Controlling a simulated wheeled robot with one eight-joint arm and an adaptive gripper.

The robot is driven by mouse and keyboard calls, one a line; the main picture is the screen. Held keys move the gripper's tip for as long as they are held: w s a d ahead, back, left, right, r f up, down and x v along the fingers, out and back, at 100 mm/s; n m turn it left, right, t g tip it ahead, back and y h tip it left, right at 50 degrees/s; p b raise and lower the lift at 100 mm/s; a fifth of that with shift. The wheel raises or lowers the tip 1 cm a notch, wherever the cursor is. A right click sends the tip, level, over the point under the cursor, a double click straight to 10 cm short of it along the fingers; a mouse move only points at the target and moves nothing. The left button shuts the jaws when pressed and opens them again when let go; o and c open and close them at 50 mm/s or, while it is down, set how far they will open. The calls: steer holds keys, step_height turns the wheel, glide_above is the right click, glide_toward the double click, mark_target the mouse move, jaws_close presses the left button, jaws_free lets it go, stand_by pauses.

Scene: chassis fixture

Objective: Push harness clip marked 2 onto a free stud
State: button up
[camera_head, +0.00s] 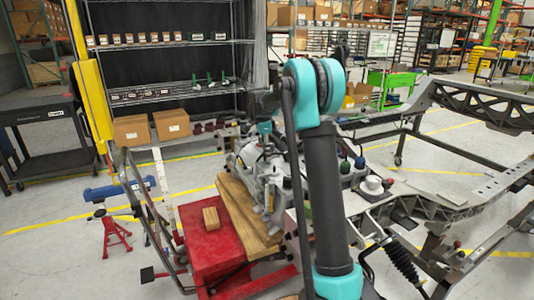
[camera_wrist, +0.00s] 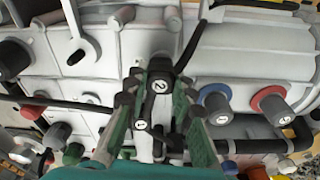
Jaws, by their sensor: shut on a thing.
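In the wrist view my gripper (camera_wrist: 156,84) points at a grey machined assembly, with a green finger on each side. It is shut on a black harness clip (camera_wrist: 158,68) whose small white label appears to read 2. A second small white label, apparently reading 1, shows just below it on a dark part (camera_wrist: 140,125) between the fingers. A black cable runs up and right from the clip. Whether the clip touches a stud is hidden. In the head view my arm covers much of the grey assembly (camera_head: 244,153), and the clip cannot be made out.
Blue-ringed (camera_wrist: 214,103) and red-ringed (camera_wrist: 270,104) knobs stand at the right in the wrist view. Several more labelled dark knobs are at the left. In the head view, a red stand (camera_head: 212,245) and wooden boards are left of my arm, and the chassis frame (camera_head: 440,205) is right.

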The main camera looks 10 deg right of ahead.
steer(key=shift+f, duration=0.35)
steer(key=o, duration=0.9)
steer(key=shift+r, duration=3)
